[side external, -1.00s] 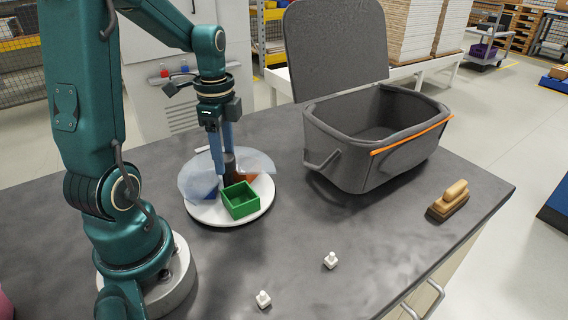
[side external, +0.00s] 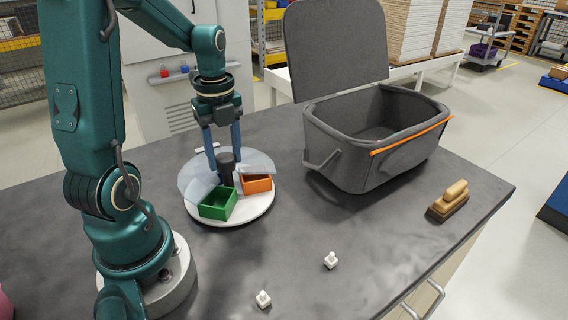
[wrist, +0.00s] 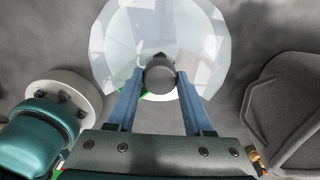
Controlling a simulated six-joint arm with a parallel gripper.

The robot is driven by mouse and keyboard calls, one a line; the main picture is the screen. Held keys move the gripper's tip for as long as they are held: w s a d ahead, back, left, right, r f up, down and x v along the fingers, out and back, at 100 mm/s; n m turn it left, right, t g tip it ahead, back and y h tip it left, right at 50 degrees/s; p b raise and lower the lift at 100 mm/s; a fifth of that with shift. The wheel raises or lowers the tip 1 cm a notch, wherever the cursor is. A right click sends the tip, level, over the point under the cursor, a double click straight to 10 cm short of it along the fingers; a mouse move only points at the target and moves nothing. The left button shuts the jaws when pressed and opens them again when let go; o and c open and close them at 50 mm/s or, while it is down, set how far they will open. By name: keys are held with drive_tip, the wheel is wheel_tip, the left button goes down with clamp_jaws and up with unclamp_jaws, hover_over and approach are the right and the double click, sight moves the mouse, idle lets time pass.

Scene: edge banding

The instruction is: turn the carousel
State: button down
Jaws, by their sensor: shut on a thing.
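The carousel (side external: 262,207) is a round white turntable on the dark bench, with a dark grey knob (side external: 226,160) at its centre and a clear cover around it. A green open box (side external: 217,204) sits at its front and an orange box (side external: 257,184) at its right, in the cover's gap. My gripper (side external: 224,162) points down over the middle, its blue fingers shut on the knob. In the wrist view the knob (wrist: 160,74) is between the two fingertips. The cover hides the carousel's back and left parts.
A large grey bin (side external: 370,135) with an open lid and orange strip stands to the right. A wooden-handled brush (side external: 448,200) lies at far right. Two small white pieces (side external: 330,260) lie in front. The bench between them is clear.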

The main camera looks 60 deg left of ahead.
drive_tip(key=m, duration=0.4)
drive_tip(key=shift+m, duration=2.2)
drive_tip(key=shift+c, duration=1.4)
unclamp_jaws()
drive_tip(key=shift+r, duration=2.6)
